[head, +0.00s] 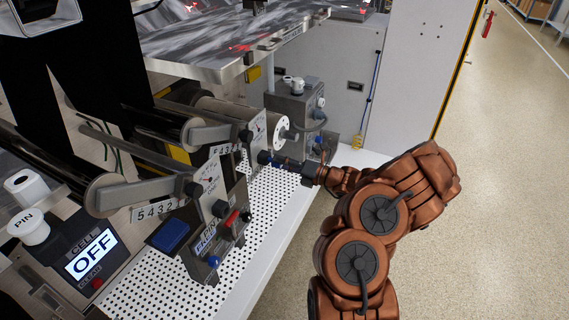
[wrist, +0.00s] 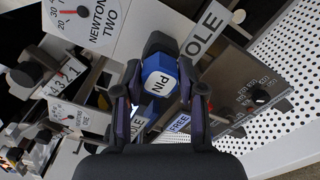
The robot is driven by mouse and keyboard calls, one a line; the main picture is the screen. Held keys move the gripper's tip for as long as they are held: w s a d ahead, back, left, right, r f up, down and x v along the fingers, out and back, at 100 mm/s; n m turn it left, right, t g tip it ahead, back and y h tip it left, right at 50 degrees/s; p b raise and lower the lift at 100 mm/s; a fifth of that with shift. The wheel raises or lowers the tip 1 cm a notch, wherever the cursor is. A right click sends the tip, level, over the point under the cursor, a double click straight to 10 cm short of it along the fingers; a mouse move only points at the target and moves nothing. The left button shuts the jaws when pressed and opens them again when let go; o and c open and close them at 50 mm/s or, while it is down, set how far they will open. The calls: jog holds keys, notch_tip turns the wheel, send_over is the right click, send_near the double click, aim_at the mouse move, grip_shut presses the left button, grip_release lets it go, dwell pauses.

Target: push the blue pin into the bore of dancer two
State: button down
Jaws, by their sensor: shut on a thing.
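The blue pin (wrist: 160,80), its end face lettered PIN, is between the two fingers of my gripper (wrist: 160,100) in the wrist view. My gripper is shut on it. In the head view my gripper (head: 285,166) reaches in from the right, beside the lower part of the far dancer unit. Dancer two shows by its dial (wrist: 98,18), marked NEWTON TWO, at the upper left of the wrist view; its dial (head: 257,130) also shows in the head view. The bore is hidden behind the pin and gripper, so I cannot tell how deep the pin sits.
The nearer dancer unit has a dial (head: 209,181) and a stand (head: 215,245) with red and blue knobs. A perforated white shelf (head: 262,215) runs under both units. A grey box (head: 297,108) stands behind. The floor (head: 500,190) at right is clear.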

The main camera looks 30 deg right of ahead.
jog(key=shift+x, duration=0.75)
jog(key=c, duration=0.6)
grip_release()
jog(key=v, duration=1.2)
dwell(0.6)
